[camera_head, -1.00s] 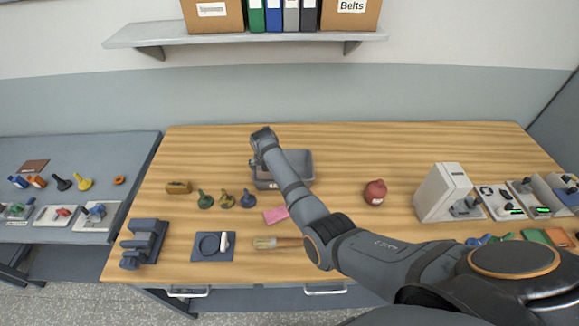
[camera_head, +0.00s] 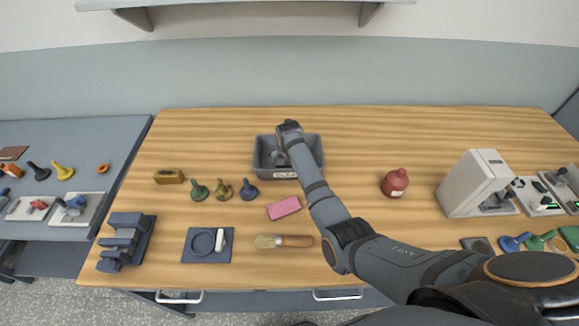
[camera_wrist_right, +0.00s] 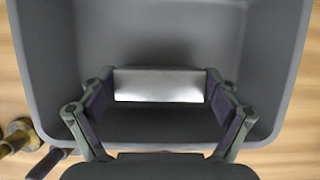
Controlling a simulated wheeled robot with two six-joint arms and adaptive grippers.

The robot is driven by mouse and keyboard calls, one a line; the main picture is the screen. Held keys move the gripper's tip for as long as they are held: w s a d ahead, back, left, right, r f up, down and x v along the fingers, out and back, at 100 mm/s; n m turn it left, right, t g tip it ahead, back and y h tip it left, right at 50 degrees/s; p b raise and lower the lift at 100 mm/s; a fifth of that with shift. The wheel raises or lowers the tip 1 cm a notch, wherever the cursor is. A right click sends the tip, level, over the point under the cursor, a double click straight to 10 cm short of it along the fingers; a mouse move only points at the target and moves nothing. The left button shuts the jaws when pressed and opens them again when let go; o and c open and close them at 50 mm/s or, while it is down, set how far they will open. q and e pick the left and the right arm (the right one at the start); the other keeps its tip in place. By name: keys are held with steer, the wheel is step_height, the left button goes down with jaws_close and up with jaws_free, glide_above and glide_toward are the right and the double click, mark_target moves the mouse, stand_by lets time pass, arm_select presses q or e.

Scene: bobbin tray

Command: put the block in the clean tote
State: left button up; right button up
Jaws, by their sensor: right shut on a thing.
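The grey tote (camera_head: 262,158) stands at the back middle of the wooden table, with a white label on its front whose text I can only partly read. Its grey inside also fills most of the right wrist view (camera_wrist_right: 190,35). My right gripper (camera_wrist_right: 159,92) is shut on a silver metal block (camera_wrist_right: 160,85), one pad at each end. The block is over or inside the tote; I cannot tell whether it touches the floor. In the head view my right gripper (camera_head: 284,148) is at the tote, and the block is hidden there. My left gripper is not in view.
In front lie a pink bar (camera_head: 284,207) and a brush (camera_head: 286,241). A red bottle (camera_head: 395,183) stands to the right. The table behind the bottle is clear.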

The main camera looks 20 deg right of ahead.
steer(key=shift+a, duration=0.3)
steer(key=shift+s+r, duration=0.1)
steer(key=shift+s, duration=0.05)
steer(key=shift+d, duration=0.1)
steer(key=o, duration=1.4)
steer(key=shift+s+d, duration=0.1)
steer(key=shift+d, duration=0.1)
steer(key=shift+c, duration=0.2)
steer(key=shift+o, duration=0.4)
steer(key=shift+a, duration=0.15)
steer(key=shift+s+r, duration=0.1)
steer(key=shift+r, duration=0.25)
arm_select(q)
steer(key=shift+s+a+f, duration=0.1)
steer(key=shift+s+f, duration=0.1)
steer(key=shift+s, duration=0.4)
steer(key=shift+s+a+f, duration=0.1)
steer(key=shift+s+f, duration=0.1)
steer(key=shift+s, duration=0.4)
arm_select(e)
steer(key=v, duration=1.1)
steer(key=shift+r, duration=0.15)
